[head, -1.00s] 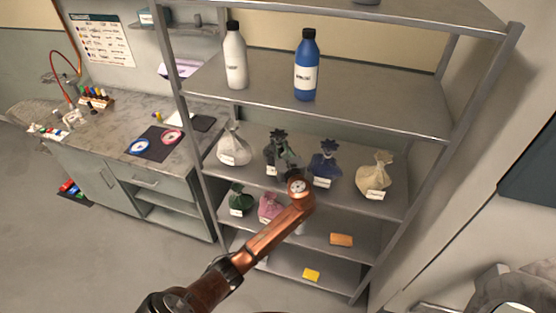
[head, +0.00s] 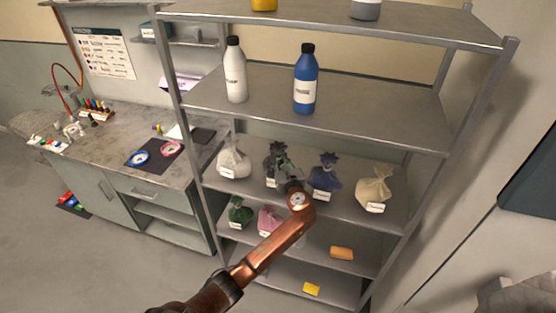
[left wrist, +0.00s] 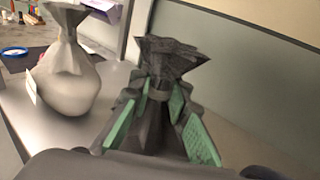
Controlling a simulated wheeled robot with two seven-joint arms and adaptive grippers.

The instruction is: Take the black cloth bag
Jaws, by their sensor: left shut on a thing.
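The black cloth bag (head: 272,160) stands on the middle shelf, between the white bag and the blue bag, with a white label on its front. In the left wrist view the black bag (left wrist: 168,68) shows its gathered neck and flared top between green finger pads. My left gripper (head: 287,167) reaches in from the front and is shut on the bag's neck; it also shows in the left wrist view (left wrist: 158,112). The arm hides part of the bag. I cannot tell whether the bag's base touches the shelf. My right gripper is not in view.
A white bag (head: 233,162) stands close on the left, a blue bag (head: 324,178) close on the right, and a beige bag (head: 374,188) farther right. Green (head: 239,212) and pink (head: 270,219) bags are on the shelf below. Bottles (head: 305,82) stand on the shelf above.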

